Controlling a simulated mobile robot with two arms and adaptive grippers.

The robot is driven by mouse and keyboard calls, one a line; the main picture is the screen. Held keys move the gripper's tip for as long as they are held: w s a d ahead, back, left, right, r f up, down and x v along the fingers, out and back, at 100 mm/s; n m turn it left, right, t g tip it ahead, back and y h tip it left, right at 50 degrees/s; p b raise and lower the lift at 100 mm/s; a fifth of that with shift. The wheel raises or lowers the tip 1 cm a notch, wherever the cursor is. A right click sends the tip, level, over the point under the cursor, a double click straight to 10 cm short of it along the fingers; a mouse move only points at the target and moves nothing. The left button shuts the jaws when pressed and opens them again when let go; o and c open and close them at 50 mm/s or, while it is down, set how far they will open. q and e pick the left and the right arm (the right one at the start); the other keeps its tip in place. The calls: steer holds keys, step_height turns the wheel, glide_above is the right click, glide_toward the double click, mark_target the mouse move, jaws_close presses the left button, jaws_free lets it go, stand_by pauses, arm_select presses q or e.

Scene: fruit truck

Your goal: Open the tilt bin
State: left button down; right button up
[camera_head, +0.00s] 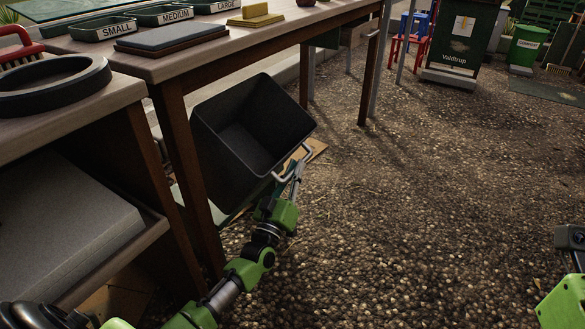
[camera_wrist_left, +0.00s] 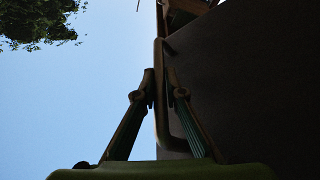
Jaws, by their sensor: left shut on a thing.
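The tilt bin (camera_head: 240,140) is a dark open-topped box under the table. It is tilted outward, with its inside facing me. A light bar handle (camera_head: 300,160) is on its front edge at the right. My left gripper (camera_head: 297,172) is at this handle and shut on it. In the left wrist view the gripper's fingers (camera_wrist_left: 160,92) close around the handle, and the dark bin front (camera_wrist_left: 250,80) fills the right side. My right arm shows only in part at the right edge, and its fingers are out of view.
The wooden table (camera_head: 245,50) above holds trays labelled small, medium and large. A lower bench (camera_head: 100,100) with a black ring (camera_head: 50,85) stands at the left. Gravel ground (camera_head: 420,210) is clear at the right. A green bin (camera_head: 462,40) stands far back.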

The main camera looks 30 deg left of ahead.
arm_select(q)
steer(key=shift+d+f, duration=0.15)
steer(key=c, duration=2.1)
jaws_free()
steer(key=v, duration=1.2)
